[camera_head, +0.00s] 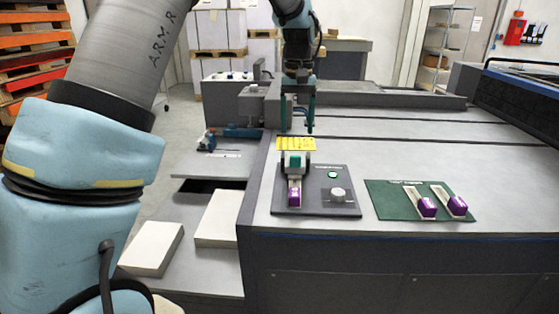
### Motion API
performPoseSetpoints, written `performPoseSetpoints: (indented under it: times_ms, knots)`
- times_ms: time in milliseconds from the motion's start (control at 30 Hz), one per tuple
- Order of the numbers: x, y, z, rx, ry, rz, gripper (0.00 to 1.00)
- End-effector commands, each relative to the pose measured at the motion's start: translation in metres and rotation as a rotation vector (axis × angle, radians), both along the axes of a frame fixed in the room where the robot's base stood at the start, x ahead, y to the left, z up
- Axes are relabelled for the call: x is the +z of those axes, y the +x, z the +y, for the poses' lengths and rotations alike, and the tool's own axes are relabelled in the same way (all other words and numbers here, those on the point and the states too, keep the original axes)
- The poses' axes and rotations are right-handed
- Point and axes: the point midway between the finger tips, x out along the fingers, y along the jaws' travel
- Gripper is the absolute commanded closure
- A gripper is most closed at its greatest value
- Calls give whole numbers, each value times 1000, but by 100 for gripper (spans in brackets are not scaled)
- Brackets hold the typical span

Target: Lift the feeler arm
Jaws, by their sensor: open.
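A dark grey panel (284,205) lies on the near left of the machine top. On it, a pale arm with a green block at its upper end and a purple tip (295,194) lies low toward me; it looks like the feeler arm, but I cannot read a label that confirms it. My gripper (296,127) points down with two teal fingers apart, empty. In the picture it is just above the yellow label (296,144) behind the panel. Its exact height over the machine top is hard to tell.
The panel also has a green button (332,174) and a round grey knob (338,194). A green board (390,202) to the right holds two purple-tipped pieces (427,207). A blue device (235,132) and paper stacks (152,250) are at left. The machine top is clear farther back.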

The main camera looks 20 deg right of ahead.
Motion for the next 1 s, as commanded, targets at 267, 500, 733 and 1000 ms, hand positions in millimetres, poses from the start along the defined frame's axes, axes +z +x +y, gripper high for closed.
performPoseSetpoints:
  times_ms: [267,500,733,1000]
  knots:
    - [-49,-1,2,4,3,5,30]
    - [-86,0,1,4,1,4,30]
    - [-99,0,1,4,0,3,30]
    - [-100,0,1,5,-1,3,33]
